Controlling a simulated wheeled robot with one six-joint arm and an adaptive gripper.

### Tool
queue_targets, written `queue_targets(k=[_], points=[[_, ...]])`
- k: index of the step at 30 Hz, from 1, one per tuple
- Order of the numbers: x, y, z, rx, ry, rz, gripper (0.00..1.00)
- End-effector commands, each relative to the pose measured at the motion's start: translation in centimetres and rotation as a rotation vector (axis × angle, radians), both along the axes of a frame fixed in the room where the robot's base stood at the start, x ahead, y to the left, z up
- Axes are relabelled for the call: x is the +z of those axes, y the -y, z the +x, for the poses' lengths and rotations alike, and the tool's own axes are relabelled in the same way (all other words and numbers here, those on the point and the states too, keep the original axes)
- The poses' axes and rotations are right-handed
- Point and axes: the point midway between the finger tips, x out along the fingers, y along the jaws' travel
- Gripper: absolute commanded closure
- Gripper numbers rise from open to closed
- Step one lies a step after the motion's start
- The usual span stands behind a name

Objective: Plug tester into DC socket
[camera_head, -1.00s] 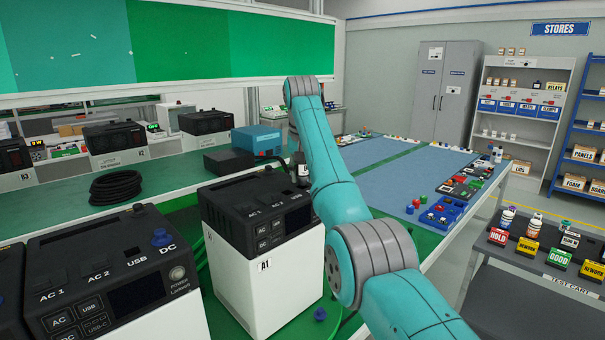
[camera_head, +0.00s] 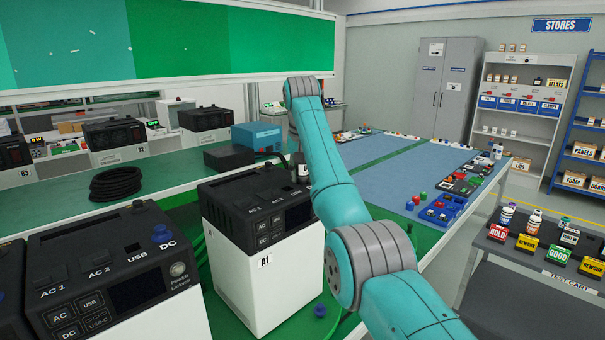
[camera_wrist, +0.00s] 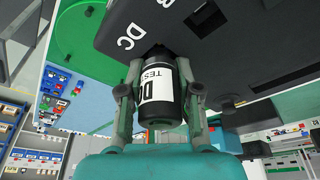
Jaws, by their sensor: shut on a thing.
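My gripper (camera_wrist: 160,78) is shut on the tester (camera_wrist: 157,98), a black cylinder with a white label reading DC and TES. In the wrist view the tester's far end meets a dark recess beside the DC marking on the black panel (camera_wrist: 185,22). I cannot tell how deep it sits in the DC socket, which the tester hides. In the head view the tester (camera_head: 301,172) stands at the far right corner of unit A1's top (camera_head: 250,205), partly behind my arm. My gripper is mostly hidden there.
Another power unit (camera_head: 120,280) stands at the front left with a blue cap (camera_head: 161,235) by its DC mark. A loose blue cap (camera_head: 320,311) lies right of A1. A black box (camera_head: 228,159), blue box (camera_head: 256,138) and coiled cable (camera_head: 116,184) are behind.

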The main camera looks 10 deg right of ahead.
Motion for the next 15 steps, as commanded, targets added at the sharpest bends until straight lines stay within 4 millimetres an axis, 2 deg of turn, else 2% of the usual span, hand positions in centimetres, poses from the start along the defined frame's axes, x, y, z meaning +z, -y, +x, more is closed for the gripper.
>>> queue_targets(k=[5,6,9,15], points=[[-0.04,0.0,-0.02,0.0,-0.002,0.001,1.0],[-0.04,0.0,-0.02,0.0,-0.001,0.0,0.59],[-0.01,0.0,-0.02,0.0,-0.001,0.0,0.37],[0.02,0.0,-0.01,0.0,0.0,0.0,0.37]])
